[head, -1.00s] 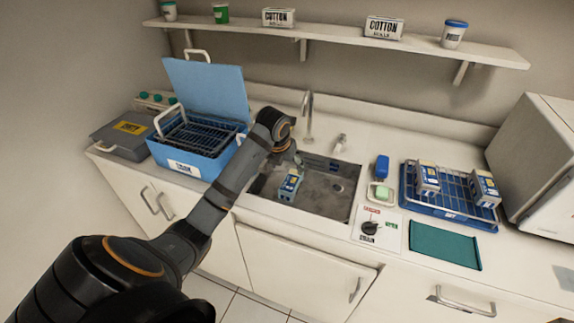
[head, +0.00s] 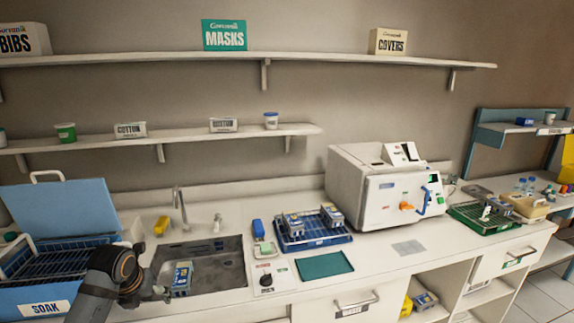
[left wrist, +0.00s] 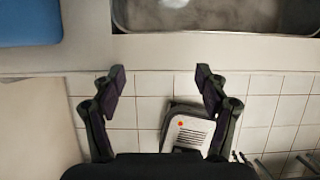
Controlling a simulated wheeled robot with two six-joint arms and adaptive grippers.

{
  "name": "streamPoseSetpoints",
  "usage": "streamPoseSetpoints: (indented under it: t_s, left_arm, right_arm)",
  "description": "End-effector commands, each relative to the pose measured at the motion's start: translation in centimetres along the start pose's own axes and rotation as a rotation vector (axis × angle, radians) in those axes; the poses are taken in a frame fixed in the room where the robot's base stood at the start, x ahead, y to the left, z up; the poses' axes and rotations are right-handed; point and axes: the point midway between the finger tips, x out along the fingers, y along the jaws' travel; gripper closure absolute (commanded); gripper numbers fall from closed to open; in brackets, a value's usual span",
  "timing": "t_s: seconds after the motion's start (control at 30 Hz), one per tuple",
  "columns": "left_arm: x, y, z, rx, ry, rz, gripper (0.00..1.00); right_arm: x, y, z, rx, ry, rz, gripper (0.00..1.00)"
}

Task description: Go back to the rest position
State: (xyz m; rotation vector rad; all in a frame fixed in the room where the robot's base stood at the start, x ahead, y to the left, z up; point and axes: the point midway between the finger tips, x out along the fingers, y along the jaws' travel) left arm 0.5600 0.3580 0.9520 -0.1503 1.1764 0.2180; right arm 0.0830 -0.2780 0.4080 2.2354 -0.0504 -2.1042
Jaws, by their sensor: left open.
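My left gripper (head: 158,293) is at the front left of the sink (head: 225,275), its fingers small and partly hidden by my wrist in the head view. In the left wrist view my left gripper (left wrist: 160,82) has its two fingers spread wide with nothing between them. It hangs in front of the counter edge, with tiled floor below. A blue and grey pack (head: 182,278) stands in the sink, apart from the gripper. My right gripper is in no view.
The open blue SOAK box (head: 85,290) stands left of the sink. A blue rack (head: 318,240) with two packs, a teal mat (head: 324,265) and a white machine (head: 375,195) are to the right. Two shelves cross the wall above. A green rack (head: 478,222) is farther right.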

Motion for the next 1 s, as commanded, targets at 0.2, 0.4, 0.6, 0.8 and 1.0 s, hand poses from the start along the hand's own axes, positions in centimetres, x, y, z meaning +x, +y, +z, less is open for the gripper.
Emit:
streamPoseSetpoints:
  t_s: [0.2,0.4,0.6,0.8,1.0]
  left_arm:
    - [1.2,-1.0,-2.4,-0.177,0.01,0.0,0.26]
    - [2.4,-2.1,-5.2,-0.402,0.017,0.002,0.26]
    - [3.5,-3.4,-9.2,-0.731,0.029,0.005,0.26]
    - [4.3,-5.1,-16.2,-1.318,0.048,0.016,0.26]
    - [3.4,-5.8,-22.4,-1.963,0.053,0.039,0.26]
  right_arm:
    - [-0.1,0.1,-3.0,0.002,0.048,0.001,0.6]
    - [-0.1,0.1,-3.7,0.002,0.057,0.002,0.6]
    - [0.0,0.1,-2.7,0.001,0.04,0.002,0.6]
    - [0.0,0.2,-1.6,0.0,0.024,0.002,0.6]
    - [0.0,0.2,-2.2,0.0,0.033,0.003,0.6]
